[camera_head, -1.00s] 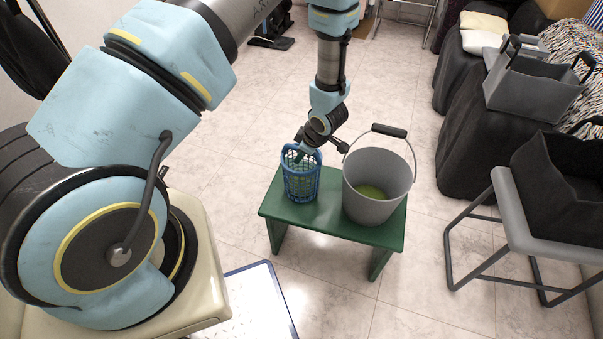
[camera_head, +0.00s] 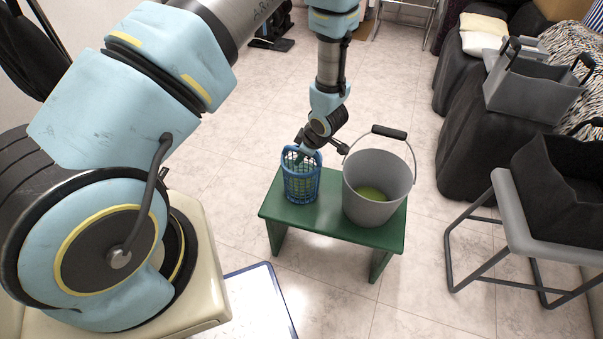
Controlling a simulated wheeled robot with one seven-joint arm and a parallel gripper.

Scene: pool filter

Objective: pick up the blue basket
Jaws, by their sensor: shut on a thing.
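The blue basket (camera_head: 301,184) is a small upright mesh basket at the left end of the green bench (camera_head: 330,222). My gripper (camera_head: 303,152) is at the basket's top from above and is shut on it, at its upper rim. The fingertips are small and partly hidden by the rim, so the exact grip point is hard to see. I cannot tell whether the basket's bottom touches the bench.
A grey bucket (camera_head: 362,200) with a raised handle and something green inside stands on the bench just right of the basket. A grey chair (camera_head: 512,215) with a black bin is at the right. A blue-edged white board (camera_head: 250,305) lies on the floor. The tiled floor behind the bench is clear.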

